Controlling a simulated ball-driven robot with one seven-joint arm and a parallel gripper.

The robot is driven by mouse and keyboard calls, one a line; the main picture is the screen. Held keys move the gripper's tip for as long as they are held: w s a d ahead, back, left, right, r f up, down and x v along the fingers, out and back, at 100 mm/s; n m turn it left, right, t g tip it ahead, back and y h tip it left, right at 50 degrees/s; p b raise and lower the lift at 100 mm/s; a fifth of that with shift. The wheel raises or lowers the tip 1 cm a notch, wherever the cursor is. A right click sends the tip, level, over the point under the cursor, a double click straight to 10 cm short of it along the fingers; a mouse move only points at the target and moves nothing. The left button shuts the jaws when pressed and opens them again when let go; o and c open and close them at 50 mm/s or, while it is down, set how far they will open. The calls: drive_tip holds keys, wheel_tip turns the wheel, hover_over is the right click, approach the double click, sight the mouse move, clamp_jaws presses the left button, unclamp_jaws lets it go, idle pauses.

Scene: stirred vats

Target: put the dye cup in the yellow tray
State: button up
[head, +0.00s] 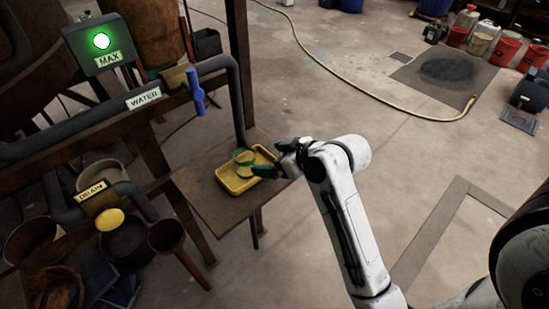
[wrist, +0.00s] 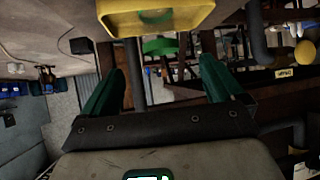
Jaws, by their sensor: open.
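The yellow tray (head: 224,184) lies on a small brown shelf; its yellow side shows at the top of the wrist view (wrist: 190,20). The dye cup (head: 244,157) shows as green rings within the tray's outline in the head view. In the wrist view, a green part of the cup (wrist: 160,46) shows beyond and between my fingertips, with another green patch against the tray. I cannot tell whether its base touches the tray floor. My gripper (head: 270,158) is open at the tray's right side; in the wrist view its dark green fingers (wrist: 158,72) stand wide apart with nothing between them.
The brown shelf (head: 215,205) has bare room left of and in front of the tray. A grey pipe (head: 237,100) drops close behind the tray. A blue valve handle (head: 196,92) and a yellow drain knob (head: 109,220) are to the left.

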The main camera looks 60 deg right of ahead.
drive_tip(key=s+a+f+g, duration=1)
drive_tip(key=s+a+f, duration=0.4)
drive_tip(key=s, duration=0.3)
drive_tip(key=shift+a+f+y, duration=0.15)
drive_tip(key=shift+a+y, duration=0.05)
drive_tip(key=shift+y, duration=0.1)
